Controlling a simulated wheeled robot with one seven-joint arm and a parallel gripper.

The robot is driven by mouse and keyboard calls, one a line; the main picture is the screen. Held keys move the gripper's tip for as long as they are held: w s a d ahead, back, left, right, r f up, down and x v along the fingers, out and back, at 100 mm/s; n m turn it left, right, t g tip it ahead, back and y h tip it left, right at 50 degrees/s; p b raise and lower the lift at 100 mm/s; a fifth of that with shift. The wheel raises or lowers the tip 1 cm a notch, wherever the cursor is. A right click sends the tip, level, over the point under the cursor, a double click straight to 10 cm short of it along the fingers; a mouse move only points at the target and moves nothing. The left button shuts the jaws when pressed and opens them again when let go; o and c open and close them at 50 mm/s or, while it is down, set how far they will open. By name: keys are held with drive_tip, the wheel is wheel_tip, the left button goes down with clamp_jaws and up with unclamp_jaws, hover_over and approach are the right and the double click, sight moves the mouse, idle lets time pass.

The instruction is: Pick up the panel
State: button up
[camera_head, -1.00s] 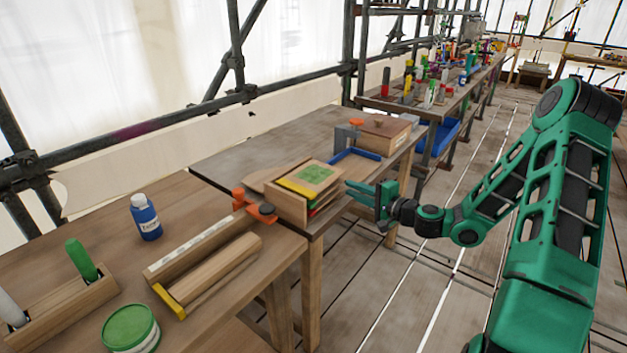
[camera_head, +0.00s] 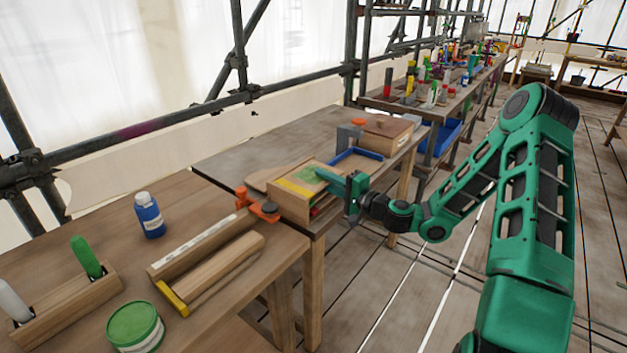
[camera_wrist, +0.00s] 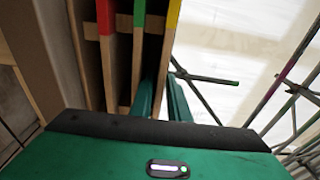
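A wooden rack (camera_head: 288,207) holding stacked flat panels stands on the bench. The top panel (camera_head: 294,187) has a yellow edge strip and a green patch on its upper face. My gripper (camera_head: 334,181) is at the right side of the rack, at the top panel's edge, and covers part of it. In the wrist view, the yellow-edged panel (camera_wrist: 172,20) runs down between the two fingers of my gripper (camera_wrist: 162,98). The fingers look apart around it, and I cannot see firm contact. Green-edged (camera_wrist: 139,14) and red-edged (camera_wrist: 105,18) panels sit beside it in separate slots.
A blue tray (camera_head: 350,162) and a wooden box (camera_head: 388,132) lie behind the rack. An orange clamp (camera_head: 262,210) is at its left front. A blue bottle (camera_head: 149,214) and a green tin (camera_head: 134,328) stand on the near bench. The floor to the right is open.

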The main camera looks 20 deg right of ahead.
sight(300, 167)
drive_tip(key=shift+x, duration=2.35)
drive_tip(key=shift+f, duration=0.15)
clamp_jaws()
